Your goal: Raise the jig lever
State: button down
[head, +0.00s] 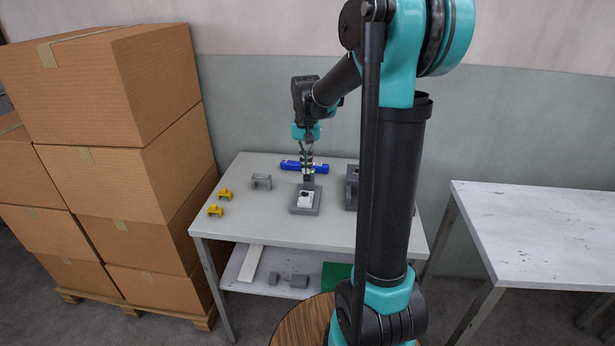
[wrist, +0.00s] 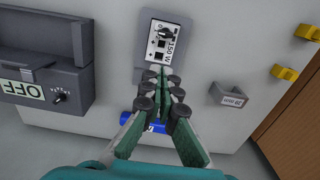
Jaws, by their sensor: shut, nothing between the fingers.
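The grey jig (head: 305,208) stands on the white table, with a light housing (head: 305,199) in it. In the wrist view the jig (wrist: 186,22) is at the top middle, and the housing (wrist: 165,45) in it shows a dark knob and a "150 W" mark. A grey piece (wrist: 139,75) at the jig's near edge is partly hidden by my fingers; I cannot tell whether it is the lever. My gripper (head: 308,174) is shut and empty, pointing down at the jig's back edge. In the wrist view its fingertips (wrist: 161,76) meet just at that edge; contact is unclear.
A blue object (head: 292,165) lies behind the jig. A grey machine (head: 351,190), marked "OFF" in the wrist view (wrist: 40,70), stands right of the jig. A grey bracket (head: 261,181) and two yellow brackets (head: 216,210) are to the left. Stacked boxes (head: 120,130) flank the table.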

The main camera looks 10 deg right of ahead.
jog(key=shift+f, duration=1.45)
jog(key=shift+w+d+r, duration=0.15)
jog(key=shift+w+d, duration=0.25)
jog(key=shift+w, duration=0.4)
jog(key=shift+w+d+r, duration=0.1)
jog(key=shift+w+d, duration=0.25)
jog(key=shift+w, duration=0.4)
dwell(0.5)
jog(key=shift+w+d+f, duration=0.1)
jog(key=shift+w+f, duration=0.2)
jog(key=shift+w, duration=0.05)
jog(key=shift+s+a, duration=0.3)
jog(key=shift+s, duration=0.25)
jog(key=shift+a+r, duration=0.1)
jog(key=shift+r, duration=3.45)
